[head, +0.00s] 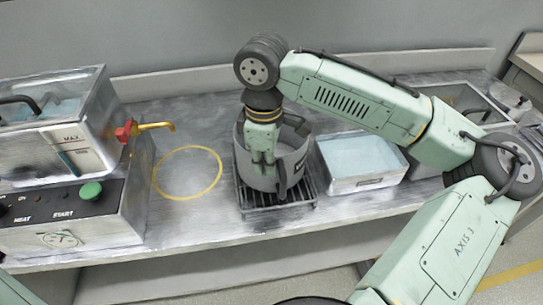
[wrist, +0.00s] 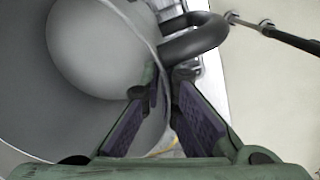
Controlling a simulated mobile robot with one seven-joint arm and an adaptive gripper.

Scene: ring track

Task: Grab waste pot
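The waste pot (head: 292,160) is a grey round pot with dark handles, standing upright on a black grate. In the wrist view its open mouth and pale inner bottom (wrist: 100,45) fill the left side, with a dark looped handle (wrist: 200,38) at the rim. My gripper (head: 267,160) points down at the pot's near side in the head view. In the wrist view my gripper (wrist: 166,85) has its two purple-padded fingers apart, with the rim passing between them close to the handle. Whether the fingertips touch the pot is unclear.
A metal machine with a red-and-brass tap (head: 130,131) and green button (head: 91,190) stands at left. A yellow circle (head: 188,173) marks clear bench left of the pot. A water-filled tray (head: 362,158) sits close at right. My arm covers part of the right side.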

